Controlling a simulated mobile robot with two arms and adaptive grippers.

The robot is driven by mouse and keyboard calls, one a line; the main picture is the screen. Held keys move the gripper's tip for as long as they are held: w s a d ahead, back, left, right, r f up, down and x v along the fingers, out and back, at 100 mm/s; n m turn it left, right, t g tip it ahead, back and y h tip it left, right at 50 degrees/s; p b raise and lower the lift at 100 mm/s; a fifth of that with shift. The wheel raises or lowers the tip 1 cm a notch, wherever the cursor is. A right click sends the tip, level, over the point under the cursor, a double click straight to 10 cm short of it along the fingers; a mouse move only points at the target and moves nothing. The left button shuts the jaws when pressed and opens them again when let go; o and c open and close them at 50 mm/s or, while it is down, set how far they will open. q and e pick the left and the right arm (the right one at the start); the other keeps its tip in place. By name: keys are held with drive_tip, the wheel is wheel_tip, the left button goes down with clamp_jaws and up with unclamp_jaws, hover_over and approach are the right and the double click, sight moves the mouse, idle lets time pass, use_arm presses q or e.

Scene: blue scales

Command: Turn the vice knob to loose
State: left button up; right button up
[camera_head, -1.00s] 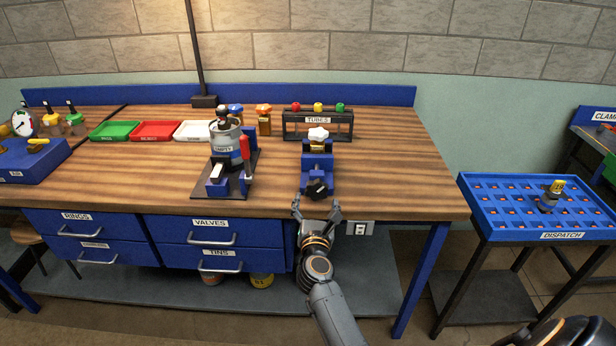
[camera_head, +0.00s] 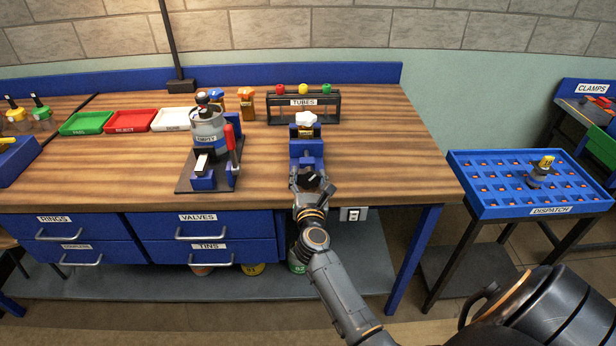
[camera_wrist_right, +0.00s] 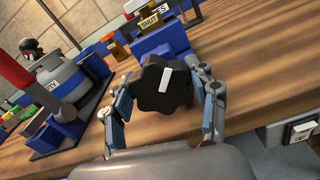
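The blue vice (camera_head: 306,150) stands at the front edge of the wooden bench, with a white-topped part (camera_head: 306,119) at its far end. Its black lobed knob (camera_wrist_right: 161,86) faces me in the wrist view and carries a white pointer mark tilted slightly right of upright. In the head view the knob (camera_head: 311,181) is partly hidden by my gripper. My right gripper (camera_head: 313,190) is at the knob. In the wrist view its fingers (camera_wrist_right: 165,88) stand open on either side of the knob, with slight gaps visible. My left gripper is not in view.
Left of the vice, a grey tin (camera_head: 208,128) sits in a fixture with a red lever (camera_head: 232,142). The tubes rack (camera_head: 303,108) stands behind the vice. The blue dispatch tray (camera_head: 530,186) is at the right. Bench space right of the vice is clear.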

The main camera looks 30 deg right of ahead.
drive_tip(key=shift+c, duration=0.2)
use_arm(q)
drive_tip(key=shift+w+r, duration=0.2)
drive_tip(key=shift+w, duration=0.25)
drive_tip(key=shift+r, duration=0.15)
use_arm(e)
drive_tip(key=shift+n, duration=0.3)
drive_tip(key=n+p, duration=0.2)
drive_tip(key=n, duration=0.1)
drive_tip(key=shift+r, duration=0.15)
drive_tip(key=n+p, duration=0.2)
drive_tip(key=n, duration=0.3)
drive_tip(key=shift+a+p, duration=0.1)
drive_tip(key=shift+p, duration=0.2)
drive_tip(key=n+p, duration=0.2)
drive_tip(key=n, duration=0.3)
drive_tip(key=shift+w+n, duration=0.1)
drive_tip(key=shift+n, duration=0.3)
use_arm(q)
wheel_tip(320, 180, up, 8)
drive_tip(key=p, duration=0.2)
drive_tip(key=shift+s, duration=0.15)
use_arm(e)
drive_tip(key=n, duration=0.5)
drive_tip(key=shift+f+n, duration=0.25)
drive_tip(key=shift+n, duration=0.05)
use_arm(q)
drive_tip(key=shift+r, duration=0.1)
